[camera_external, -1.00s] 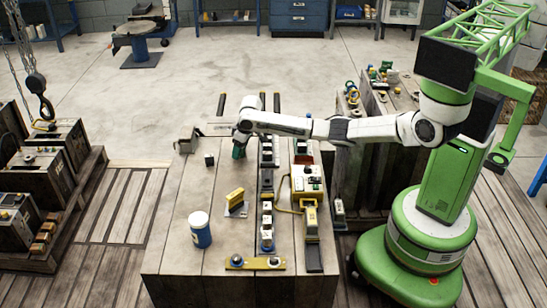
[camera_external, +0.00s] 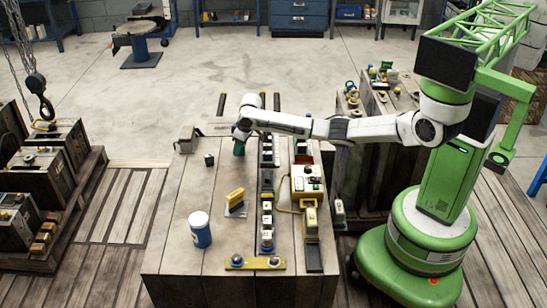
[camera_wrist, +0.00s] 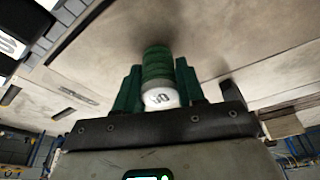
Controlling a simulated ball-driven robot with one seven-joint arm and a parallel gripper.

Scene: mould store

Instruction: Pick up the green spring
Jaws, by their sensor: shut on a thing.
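The green spring (camera_wrist: 157,66) shows in the wrist view as a ribbed green cylinder with a white end marked with dark characters. It stands between the two green fingers of my gripper (camera_wrist: 158,88), which are shut on it. In the external view my gripper (camera_external: 240,146) points down over the far part of the wooden table (camera_external: 180,235). The green spring (camera_external: 239,150) shows there only as a small green patch under my wrist. I cannot tell whether it touches the table.
A row of dark blocks (camera_external: 267,180) runs along the table just right of my gripper. A yellow-and-white box (camera_external: 308,182) stands further right. A small dark block (camera_external: 209,160) and a grey bracket (camera_external: 187,140) are to the left. A blue-and-white can (camera_external: 200,230) stands nearer.

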